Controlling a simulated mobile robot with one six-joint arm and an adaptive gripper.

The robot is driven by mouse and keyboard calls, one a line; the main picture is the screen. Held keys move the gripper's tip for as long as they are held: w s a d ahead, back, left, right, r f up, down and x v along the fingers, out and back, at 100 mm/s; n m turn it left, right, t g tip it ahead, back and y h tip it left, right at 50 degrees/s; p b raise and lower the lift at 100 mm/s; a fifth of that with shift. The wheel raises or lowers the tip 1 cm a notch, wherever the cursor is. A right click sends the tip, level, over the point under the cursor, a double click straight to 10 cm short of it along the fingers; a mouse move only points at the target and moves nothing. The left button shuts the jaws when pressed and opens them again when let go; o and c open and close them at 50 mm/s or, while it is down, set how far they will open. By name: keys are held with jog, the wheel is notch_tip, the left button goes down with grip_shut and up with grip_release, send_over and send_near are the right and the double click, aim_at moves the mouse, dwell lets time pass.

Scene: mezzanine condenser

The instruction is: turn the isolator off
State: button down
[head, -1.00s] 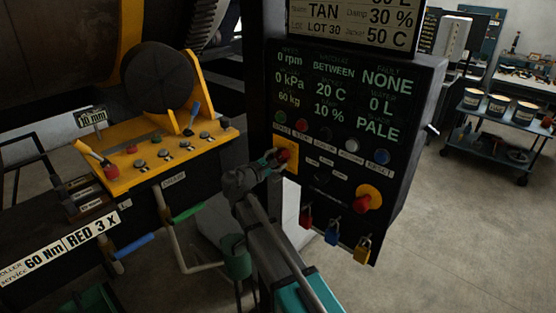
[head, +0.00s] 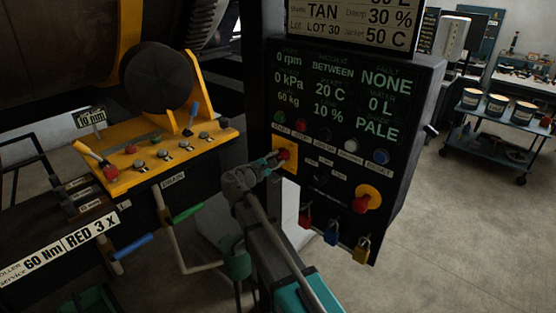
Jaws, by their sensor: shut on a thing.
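The isolator is a red knob (head: 284,154) on a yellow square plate (head: 291,168), at the left edge of the black control panel (head: 335,150). My gripper (head: 277,158) reaches it from the lower left and is shut on the red knob. The fingers and wrist hide part of the knob and plate, so the knob's exact angle is hard to tell.
A red mushroom button (head: 362,203) on a yellow round base sits lower right on the panel. Red, blue and yellow padlocks (head: 332,234) hang below. A yellow lever console (head: 155,160) stands left. Open floor lies right, before a cart (head: 500,130).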

jog(key=shift+m, duration=0.3)
jog(key=m, duration=0.8)
jog(key=shift+m, duration=0.4)
jog(key=m, duration=0.4)
jog(key=shift+m, duration=2.2)
jog(key=shift+c, duration=2.2)
grip_release()
jog(key=shift+s+a+r, duration=0.1)
jog(key=shift+s, duration=0.05)
